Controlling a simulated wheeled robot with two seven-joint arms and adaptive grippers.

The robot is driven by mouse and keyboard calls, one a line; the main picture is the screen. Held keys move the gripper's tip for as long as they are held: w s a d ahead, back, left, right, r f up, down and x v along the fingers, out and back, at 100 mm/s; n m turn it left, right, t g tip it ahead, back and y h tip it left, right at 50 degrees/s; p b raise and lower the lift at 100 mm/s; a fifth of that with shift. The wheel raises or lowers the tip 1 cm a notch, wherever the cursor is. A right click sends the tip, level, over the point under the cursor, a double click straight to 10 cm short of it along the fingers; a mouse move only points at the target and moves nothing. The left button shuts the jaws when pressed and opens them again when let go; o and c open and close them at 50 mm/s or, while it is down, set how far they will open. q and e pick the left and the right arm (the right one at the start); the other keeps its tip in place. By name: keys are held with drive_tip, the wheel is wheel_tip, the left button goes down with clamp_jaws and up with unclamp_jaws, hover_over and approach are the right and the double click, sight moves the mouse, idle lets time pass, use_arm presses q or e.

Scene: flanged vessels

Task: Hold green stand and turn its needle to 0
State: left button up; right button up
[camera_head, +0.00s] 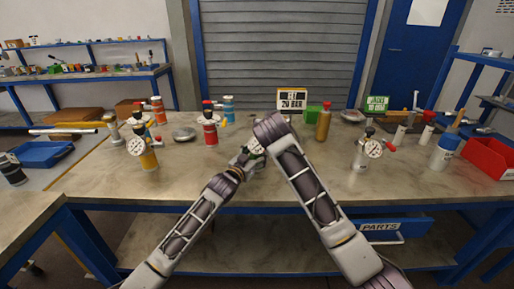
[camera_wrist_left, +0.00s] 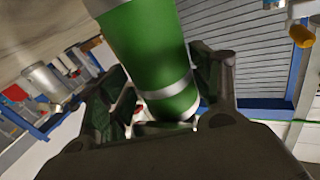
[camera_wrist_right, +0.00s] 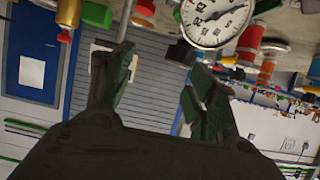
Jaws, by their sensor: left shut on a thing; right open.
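The green stand (camera_wrist_left: 145,45) is a green cylinder with pale bands, held between the fingers of my left gripper (camera_wrist_left: 155,95) in the left wrist view. In the head view, the arms mostly hide it; only its white round gauge (camera_head: 254,147) shows between the wrists. The gauge dial (camera_wrist_right: 214,20) fills the top of the right wrist view, partly cut off, with a dark needle whose exact reading I cannot tell. A dark fitting (camera_wrist_right: 180,52) sits beside the dial. My right gripper (camera_wrist_right: 160,75) is open and empty just short of the gauge.
A yellow vessel with a gauge (camera_head: 148,158) stands left, red vessels (camera_head: 210,130) behind it. A grey vessel with a gauge (camera_head: 362,155) stands right, near a red bin (camera_head: 488,158). A "20 BAR" sign (camera_head: 293,99) stands behind. The bench between the arms and the grey vessel is clear.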

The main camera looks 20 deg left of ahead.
drive_tip(key=v, duration=1)
drive_tip(key=shift+w, duration=0.1)
idle(0.6)
drive_tip(key=shift+w+f+n+g+y, duration=2.5)
drive_tip(key=shift+w+n, duration=0.3)
drive_tip(key=shift+n, duration=0.4)
drive_tip(key=shift+w+d+r+n+g+y, duration=0.8)
drive_tip(key=shift+w+d+r+n+y, duration=0.2)
drive_tip(key=shift+w+d+r+y, duration=0.65)
drive_tip(key=shift+a+f, duration=0.15)
drive_tip(key=shift+f, duration=0.1)
drive_tip(key=shift+x, duration=5.85)
